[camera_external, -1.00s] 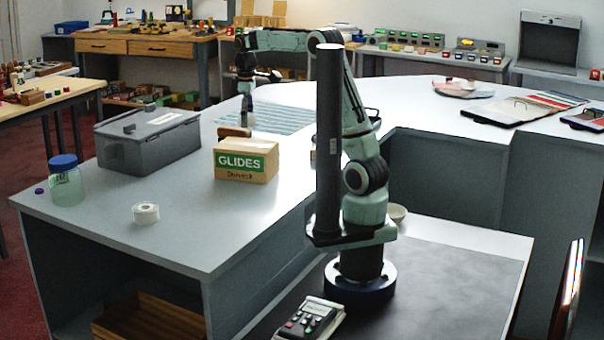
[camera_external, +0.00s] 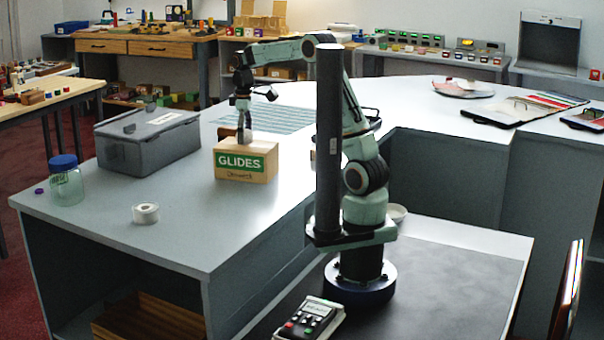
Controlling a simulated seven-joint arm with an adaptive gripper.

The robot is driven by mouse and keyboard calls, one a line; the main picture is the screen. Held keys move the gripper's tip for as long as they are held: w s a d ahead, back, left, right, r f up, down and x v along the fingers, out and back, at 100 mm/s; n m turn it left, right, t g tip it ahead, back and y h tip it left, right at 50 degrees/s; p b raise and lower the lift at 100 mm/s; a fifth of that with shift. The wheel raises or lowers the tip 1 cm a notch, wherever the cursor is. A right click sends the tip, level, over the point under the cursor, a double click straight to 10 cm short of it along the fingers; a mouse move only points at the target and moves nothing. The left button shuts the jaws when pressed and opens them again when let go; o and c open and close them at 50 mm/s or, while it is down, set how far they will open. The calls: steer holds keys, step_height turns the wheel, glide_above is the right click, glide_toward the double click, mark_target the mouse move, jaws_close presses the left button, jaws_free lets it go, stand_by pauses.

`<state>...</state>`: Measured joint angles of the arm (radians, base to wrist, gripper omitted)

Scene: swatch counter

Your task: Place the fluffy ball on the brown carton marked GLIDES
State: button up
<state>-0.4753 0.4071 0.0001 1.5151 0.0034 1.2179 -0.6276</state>
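The brown carton marked GLIDES (camera_external: 246,163) stands upright on the grey counter, its green label facing the camera. My gripper (camera_external: 244,138) points down at the carton's top, at or just behind its back edge. I cannot tell whether it touches the carton. The fingers are small and pale here, and I cannot tell whether they are apart or closed on something. I cannot make out the fluffy ball; it may be hidden in or behind the fingers.
A grey lidded bin (camera_external: 148,142) stands left of the carton. A blue-capped jar (camera_external: 66,182) and a white tape roll (camera_external: 145,213) are nearer the front left. A brown object (camera_external: 227,132) lies behind the carton by a striped mat (camera_external: 285,120).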

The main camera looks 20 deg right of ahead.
mark_target(245, 128)
step_height(245, 128, up, 12)
steer(key=s+d+f+m, duration=0.4)
steer(key=s+d+m, duration=0.2)
steer(key=s+d, duration=0.6)
steer(key=s+d+f+m, duration=0.5)
steer(key=s+f, duration=0.4)
steer(key=s, duration=0.2)
steer(key=shift+s+f+y, duration=0.15)
steer(key=shift+s+y, duration=0.1)
steer(key=shift+y, duration=0.15)
